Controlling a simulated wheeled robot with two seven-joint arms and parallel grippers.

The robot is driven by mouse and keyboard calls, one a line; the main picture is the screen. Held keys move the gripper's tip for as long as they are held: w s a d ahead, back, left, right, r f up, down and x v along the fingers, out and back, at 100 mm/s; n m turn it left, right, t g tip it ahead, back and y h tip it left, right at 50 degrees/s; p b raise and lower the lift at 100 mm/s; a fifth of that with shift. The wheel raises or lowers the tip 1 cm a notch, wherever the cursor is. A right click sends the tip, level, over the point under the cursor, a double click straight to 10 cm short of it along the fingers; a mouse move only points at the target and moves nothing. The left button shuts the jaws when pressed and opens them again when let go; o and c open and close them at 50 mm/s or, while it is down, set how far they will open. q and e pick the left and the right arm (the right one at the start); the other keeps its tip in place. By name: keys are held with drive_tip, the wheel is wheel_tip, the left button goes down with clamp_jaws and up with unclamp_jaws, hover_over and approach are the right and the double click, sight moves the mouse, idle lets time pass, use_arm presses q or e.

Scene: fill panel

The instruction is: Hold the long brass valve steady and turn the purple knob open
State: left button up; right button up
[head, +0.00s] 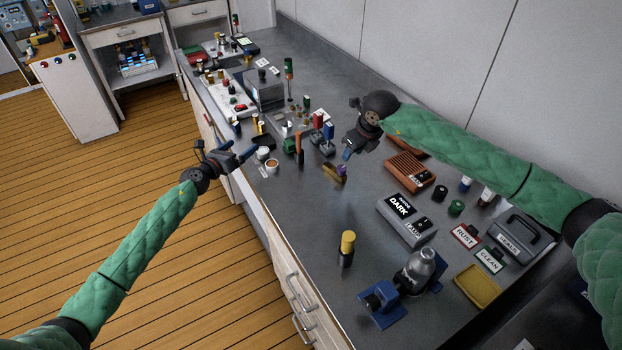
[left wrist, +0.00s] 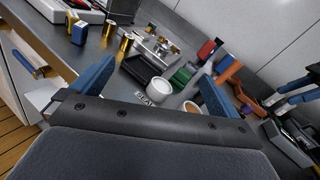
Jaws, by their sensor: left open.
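The brass valve (head: 331,173) lies on the grey bench top near the middle of the head view. Its purple knob (head: 341,170) is at its right end. My right gripper (head: 347,154) hangs just above and behind the knob, with blue fingers pointing down; I cannot tell whether they touch it or how far they are apart. My left gripper (head: 240,153) is open and empty by the bench's front edge, left of the valve and apart from it. Its two blue fingers are spread in the left wrist view (left wrist: 152,86).
Small white cups (head: 271,166) stand between my left gripper and the valve. An orange-handled tool (head: 299,145) and red and blue blocks (head: 328,131) stand behind the valve. A yellow-capped bottle (head: 347,246) stands in front. Bench top between bottle and valve is clear.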

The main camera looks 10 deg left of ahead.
sight(332, 173)
use_arm(q)
drive_tip(key=s+d+m+g, duration=0.1)
drive_tip(key=s+d+m, duration=0.1)
drive_tip(key=d, duration=0.6)
drive_tip(key=s+d+f+m+g+h, duration=0.1)
drive_tip(key=s+d+m+g, duration=0.1)
drive_tip(key=d, duration=0.5)
drive_tip(key=s+d+f+m+g, duration=0.1)
drive_tip(key=s+d, duration=0.3)
drive_tip(key=d, duration=0.4)
drive_tip(key=shift+s+d+f+m+g+h, duration=0.2)
drive_tip(key=shift+d+m+g+h, duration=0.2)
drive_tip(key=shift+m+g, duration=0.25)
drive_tip(key=shift+s+d, duration=0.25)
drive_tip(key=shift+d, duration=0.2)
drive_tip(key=shift+g, duration=0.25)
drive_tip(key=shift+x, duration=3.95)
drive_tip(key=shift+f, duration=0.1)
